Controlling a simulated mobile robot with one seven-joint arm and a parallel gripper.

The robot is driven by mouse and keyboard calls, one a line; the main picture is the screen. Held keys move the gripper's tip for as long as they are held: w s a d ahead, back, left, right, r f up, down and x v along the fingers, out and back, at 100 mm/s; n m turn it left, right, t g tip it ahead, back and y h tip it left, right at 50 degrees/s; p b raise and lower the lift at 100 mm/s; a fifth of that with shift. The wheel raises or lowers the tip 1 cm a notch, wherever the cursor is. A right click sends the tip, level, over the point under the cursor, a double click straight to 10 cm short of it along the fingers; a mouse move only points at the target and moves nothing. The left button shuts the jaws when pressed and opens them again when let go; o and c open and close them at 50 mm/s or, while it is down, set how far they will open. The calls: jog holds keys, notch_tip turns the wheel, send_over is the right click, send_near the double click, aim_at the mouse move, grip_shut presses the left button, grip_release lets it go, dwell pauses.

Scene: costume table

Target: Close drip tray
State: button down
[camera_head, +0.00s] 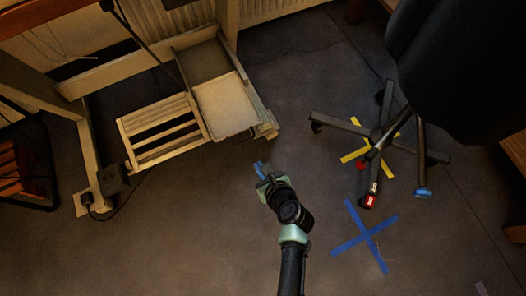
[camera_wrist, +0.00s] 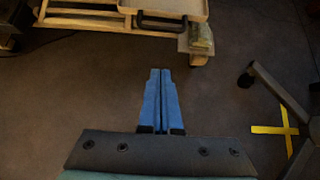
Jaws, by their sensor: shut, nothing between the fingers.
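The light wooden tray (camera_head: 226,106), which I take to be the drip tray, sits in the low wooden frame. It is slid out toward the floor in front, with a darker bay (camera_head: 203,62) behind it. In the wrist view the tray's front edge (camera_wrist: 163,8) shows at the top, with a dark handle (camera_wrist: 162,25) below it. My gripper (camera_head: 259,168) is just in front of the tray and to its lower right, apart from it. In the wrist view its blue fingers (camera_wrist: 161,73) are together, empty, and point at the frame.
A slatted wooden shelf (camera_head: 160,130) is left of the tray. An office chair (camera_head: 375,143) with a wheeled base stands to the right. Blue tape (camera_head: 367,236) and yellow tape crosses (camera_head: 353,155) mark the floor. A cable lies at left. The floor around my gripper is clear.

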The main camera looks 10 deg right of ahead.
jog(key=w+a+f+b, duration=0.2)
jog(key=w+b, duration=0.2)
jog(key=w, duration=0.3)
jog(key=shift+w+a+f, duration=0.2)
jog(key=shift+a+f, duration=0.05)
